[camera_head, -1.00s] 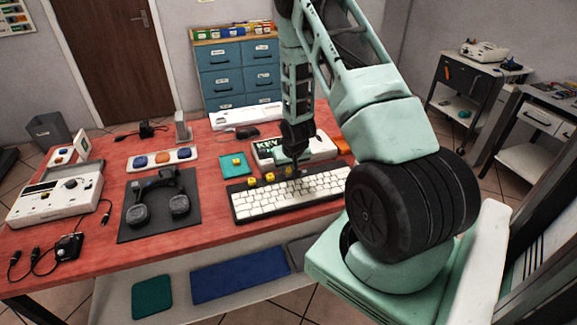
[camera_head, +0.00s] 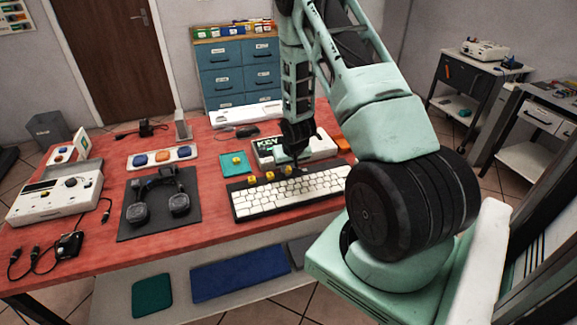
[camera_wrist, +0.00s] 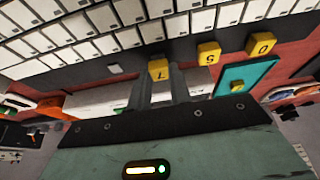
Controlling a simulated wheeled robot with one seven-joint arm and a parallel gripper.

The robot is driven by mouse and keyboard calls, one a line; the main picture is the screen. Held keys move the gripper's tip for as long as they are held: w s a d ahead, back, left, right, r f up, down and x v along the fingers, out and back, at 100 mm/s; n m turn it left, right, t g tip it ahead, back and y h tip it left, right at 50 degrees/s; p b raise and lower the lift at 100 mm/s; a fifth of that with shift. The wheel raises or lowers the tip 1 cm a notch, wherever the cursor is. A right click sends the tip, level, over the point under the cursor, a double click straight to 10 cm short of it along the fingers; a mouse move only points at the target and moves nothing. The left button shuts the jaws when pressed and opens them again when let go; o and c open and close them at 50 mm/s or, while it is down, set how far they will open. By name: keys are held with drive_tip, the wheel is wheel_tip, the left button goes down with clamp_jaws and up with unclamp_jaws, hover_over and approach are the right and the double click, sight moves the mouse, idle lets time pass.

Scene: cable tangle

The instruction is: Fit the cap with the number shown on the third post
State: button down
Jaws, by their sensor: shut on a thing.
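The white-keyed keyboard (camera_head: 285,193) lies on the red table with a dark strip along its back edge. Three yellow caps stand in a row there: one marked 0 (camera_wrist: 260,44), one marked 5 (camera_wrist: 208,53) and one that looks like 7 (camera_wrist: 158,70); the digits appear upside down in the wrist view. My gripper (camera_wrist: 165,84) is shut on the 7 cap at its fingertips. I cannot tell whether this cap touches the strip. A small pale square (camera_wrist: 114,68) shows on the strip beside it. Another yellow cap (camera_head: 236,160) lies on the teal mat (camera_head: 229,170).
A white and green box marked KEY (camera_head: 268,152) stands behind the keyboard, with an orange item (camera_head: 342,144) beside it. Headphones (camera_head: 160,200) lie on a dark mat to the left. A tray with coloured buttons (camera_head: 162,157) is farther back.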

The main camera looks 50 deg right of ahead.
drive_tip(key=shift+f+b, duration=0.55)
drive_tip(key=shift+f, duration=0.05)
idle(0.9)
drive_tip(key=c, duration=1.2)
unclamp_jaws()
drive_tip(key=shift+r, duration=0.15)
drive_tip(key=shift+r+p, duration=1.85)
drive_tip(key=shift+r, duration=0.55)
drive_tip(key=shift+a, duration=0.1)
